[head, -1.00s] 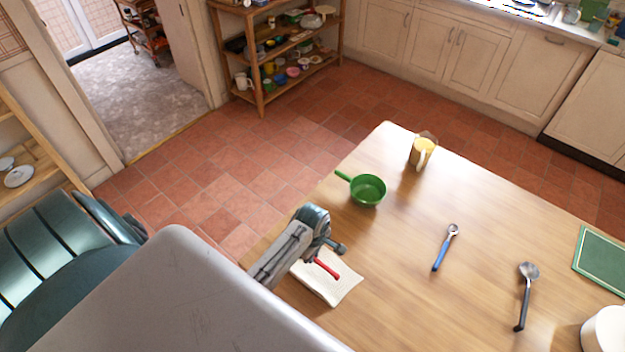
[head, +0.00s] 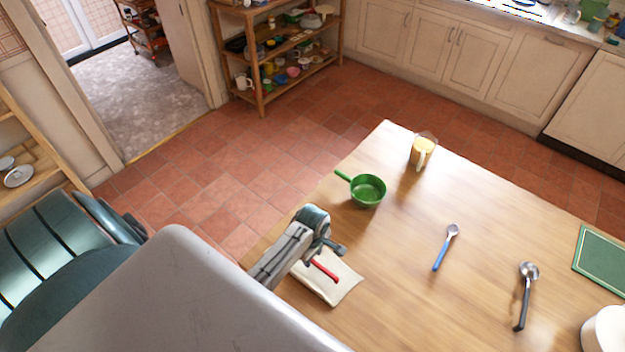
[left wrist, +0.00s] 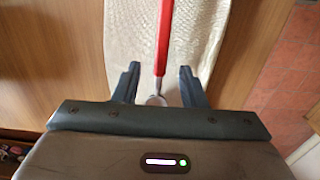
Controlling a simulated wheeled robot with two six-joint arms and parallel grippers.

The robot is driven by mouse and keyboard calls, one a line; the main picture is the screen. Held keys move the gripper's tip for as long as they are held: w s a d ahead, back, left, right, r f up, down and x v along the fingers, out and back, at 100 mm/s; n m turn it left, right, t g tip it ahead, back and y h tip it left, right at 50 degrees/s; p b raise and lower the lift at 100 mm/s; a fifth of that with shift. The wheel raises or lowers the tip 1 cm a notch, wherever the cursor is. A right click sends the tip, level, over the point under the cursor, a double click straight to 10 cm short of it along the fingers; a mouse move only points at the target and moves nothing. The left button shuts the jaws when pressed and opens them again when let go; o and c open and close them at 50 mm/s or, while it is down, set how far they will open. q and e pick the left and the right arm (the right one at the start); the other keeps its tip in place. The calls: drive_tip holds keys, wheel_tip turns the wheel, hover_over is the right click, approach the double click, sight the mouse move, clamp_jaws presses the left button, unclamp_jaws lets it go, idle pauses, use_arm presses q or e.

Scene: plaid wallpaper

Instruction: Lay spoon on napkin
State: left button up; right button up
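The white napkin (head: 345,288) lies near the table's left edge. It also shows in the left wrist view (left wrist: 205,30). The red-handled spoon (head: 325,271) is over the napkin, and its handle appears to lie on the cloth. In the left wrist view the red handle (left wrist: 163,40) runs between my fingers, and its metal end is partly hidden by my gripper. My left gripper (head: 324,252) is low over the napkin. In the wrist view its fingers (left wrist: 159,87) are open, with gaps on both sides of the spoon. My right gripper is not in view.
A blue-handled spoon (head: 441,256), a black-handled ladle (head: 524,300), a green board (head: 603,262) and a white container (head: 606,332) are to the right.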

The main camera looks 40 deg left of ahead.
use_arm(q)
drive_tip(key=shift+r, duration=0.3)
wheel_tip(320, 180, up, 10)
drive_tip(key=b, duration=0.2)
drive_tip(key=shift+b, duration=0.3)
drive_tip(key=shift+r, duration=0.1)
